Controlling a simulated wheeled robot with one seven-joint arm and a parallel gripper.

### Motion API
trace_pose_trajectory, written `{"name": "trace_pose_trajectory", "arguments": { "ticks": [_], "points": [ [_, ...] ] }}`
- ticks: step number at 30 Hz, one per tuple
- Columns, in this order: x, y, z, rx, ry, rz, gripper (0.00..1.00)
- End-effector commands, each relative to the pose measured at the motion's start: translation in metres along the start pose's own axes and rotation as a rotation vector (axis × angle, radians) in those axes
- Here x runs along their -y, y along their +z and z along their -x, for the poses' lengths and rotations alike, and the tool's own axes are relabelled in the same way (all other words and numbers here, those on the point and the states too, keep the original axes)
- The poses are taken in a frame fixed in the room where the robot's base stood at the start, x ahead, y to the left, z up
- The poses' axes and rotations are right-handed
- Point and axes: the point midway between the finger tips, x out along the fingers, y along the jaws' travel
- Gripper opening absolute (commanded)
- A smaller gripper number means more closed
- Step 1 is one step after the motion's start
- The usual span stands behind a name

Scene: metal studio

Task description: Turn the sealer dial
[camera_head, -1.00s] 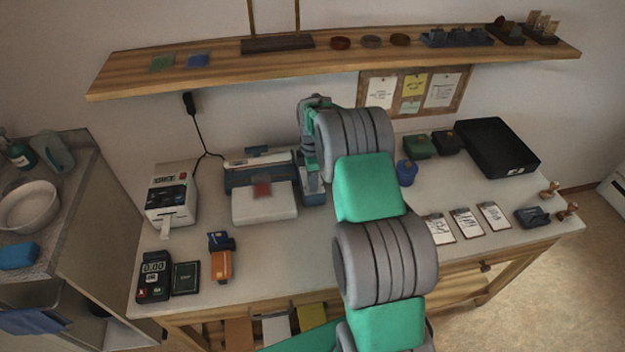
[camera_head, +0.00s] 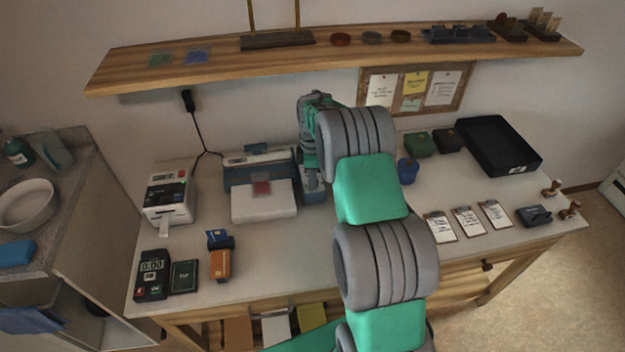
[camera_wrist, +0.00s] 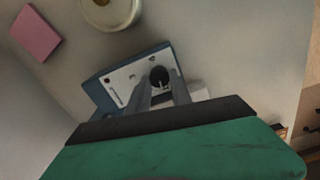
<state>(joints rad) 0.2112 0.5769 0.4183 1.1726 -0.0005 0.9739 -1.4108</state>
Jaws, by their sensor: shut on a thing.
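The sealer shows in the wrist view as a blue box with a pale top panel (camera_wrist: 120,84). A round black dial (camera_wrist: 159,75) with a light pointer mark sits on that panel. My gripper (camera_wrist: 160,88) is over the panel, its two grey fingers shut on the dial, one on each side. In the head view my gripper (camera_head: 309,165) points down at a blue housing (camera_head: 314,197) at the back of the bench. The dial is hidden there behind my gripper and wrist.
A blue machine (camera_head: 262,175) with a white pad in front stands just left of my gripper. A label printer (camera_head: 170,198) and card terminal (camera_head: 153,276) are farther left. A blue cup (camera_head: 407,171) and black tray (camera_head: 497,146) are to the right. A wooden shelf (camera_head: 215,72) hangs above.

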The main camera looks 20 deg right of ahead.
Motion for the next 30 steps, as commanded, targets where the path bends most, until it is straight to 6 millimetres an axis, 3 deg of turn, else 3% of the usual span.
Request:
{"name": "trace_pose_trajectory", "arguments": {
  "ticks": [30],
  "points": [
    [-0.0037, 0.0023, -0.0011, 0.0, 0.001, -0.949, 0.0]
  ]
}}
